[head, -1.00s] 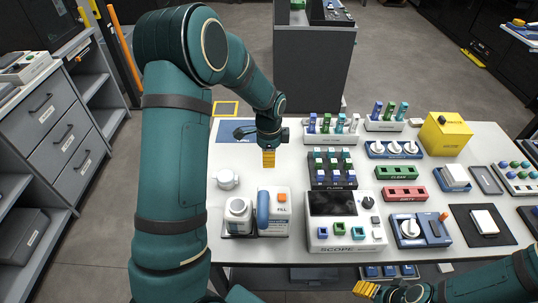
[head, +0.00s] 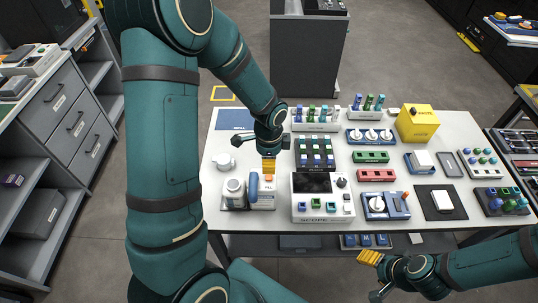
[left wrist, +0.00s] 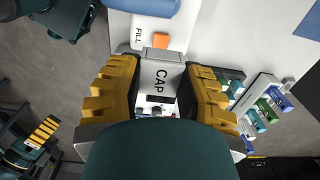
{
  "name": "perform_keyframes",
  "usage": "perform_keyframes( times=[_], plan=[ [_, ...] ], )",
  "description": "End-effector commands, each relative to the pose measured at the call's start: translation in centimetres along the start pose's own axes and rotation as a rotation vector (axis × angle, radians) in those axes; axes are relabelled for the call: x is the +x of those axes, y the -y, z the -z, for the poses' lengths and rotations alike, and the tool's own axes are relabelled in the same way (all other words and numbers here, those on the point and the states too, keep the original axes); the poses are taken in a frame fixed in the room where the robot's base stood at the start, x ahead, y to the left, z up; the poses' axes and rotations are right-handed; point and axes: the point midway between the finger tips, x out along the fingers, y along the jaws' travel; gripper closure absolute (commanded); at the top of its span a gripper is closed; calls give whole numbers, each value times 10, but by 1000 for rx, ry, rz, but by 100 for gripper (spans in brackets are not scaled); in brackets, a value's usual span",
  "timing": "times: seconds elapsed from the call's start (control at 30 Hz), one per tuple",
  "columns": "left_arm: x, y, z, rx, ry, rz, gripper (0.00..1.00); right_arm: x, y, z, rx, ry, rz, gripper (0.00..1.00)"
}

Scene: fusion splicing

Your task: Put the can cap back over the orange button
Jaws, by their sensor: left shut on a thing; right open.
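My left gripper (head: 268,165) points down over the back of the fill station (head: 262,203), above and just behind its orange button (head: 268,178). In the left wrist view, a white block marked CAP (left wrist: 160,78), which I take as the can cap, sits between the yellow fingers. The gripper is shut on it. The orange button (left wrist: 160,40) shows uncovered just past the cap's edge, beside the FILL label (left wrist: 138,32). The gap between cap and button cannot be judged. My right gripper (head: 369,257) is open, in front of the table's front edge.
A blue cylinder (head: 254,187) and a white jar (head: 234,190) stand left of the button. A white round piece (head: 224,161) lies behind them. The scope box (head: 322,198) is close on the right.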

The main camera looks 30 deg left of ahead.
Motion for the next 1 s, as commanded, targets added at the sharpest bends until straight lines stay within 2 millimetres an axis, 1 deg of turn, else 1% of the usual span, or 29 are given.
perform_keyframes(
  times=[0.17,0.6,0.73,1.0],
  plan=[
    [8,0,0,0,0,-1,99,7,-2,-1,0,0,-1,40],
    [40,0,0,0,0,-1,99,31,-10,-4,-1,-1,-5,40],
    [42,0,0,0,0,0,99,33,-11,-4,-1,-1,-6,40],
    [42,0,0,0,0,0,99,33,-11,-4,-1,-1,-6,40]
  ],
)
